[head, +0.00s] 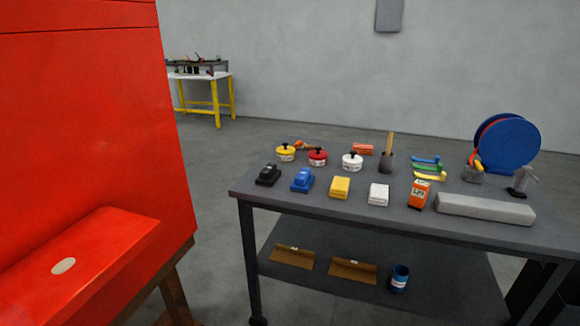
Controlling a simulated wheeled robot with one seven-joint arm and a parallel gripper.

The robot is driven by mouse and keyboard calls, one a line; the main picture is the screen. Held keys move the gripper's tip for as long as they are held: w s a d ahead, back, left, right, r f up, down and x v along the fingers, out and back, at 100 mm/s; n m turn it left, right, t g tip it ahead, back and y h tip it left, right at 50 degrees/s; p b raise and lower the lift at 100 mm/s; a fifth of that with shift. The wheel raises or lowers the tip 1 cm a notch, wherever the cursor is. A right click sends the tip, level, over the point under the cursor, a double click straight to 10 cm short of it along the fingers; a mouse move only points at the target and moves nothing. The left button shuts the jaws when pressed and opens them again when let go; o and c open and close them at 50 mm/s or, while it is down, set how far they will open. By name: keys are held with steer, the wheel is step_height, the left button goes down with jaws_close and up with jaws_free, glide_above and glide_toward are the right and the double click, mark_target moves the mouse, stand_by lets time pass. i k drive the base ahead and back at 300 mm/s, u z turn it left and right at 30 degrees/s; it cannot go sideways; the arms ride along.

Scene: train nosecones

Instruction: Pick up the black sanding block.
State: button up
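The black sanding block (268,175) sits at the near left corner of the dark grey table (300,214). It is dark with a raised grip on top. A blue sanding block (303,180) of similar shape stands just to its right, a small gap apart. My gripper does not show in the head view, so its place and state cannot be seen.
Yellow (340,187) and white (378,194) blocks, an orange box (419,194) and a long grey bar (485,208) line the table front. Round yellow (285,152), red and white-topped pucks stand behind. A large red nosecone (90,130) fills the left. Floor shows between them.

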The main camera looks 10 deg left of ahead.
mark_target(267, 178)
steer(key=u, duration=0.3)
steer(key=i, duration=1.6)
steer(key=u, duration=0.1)
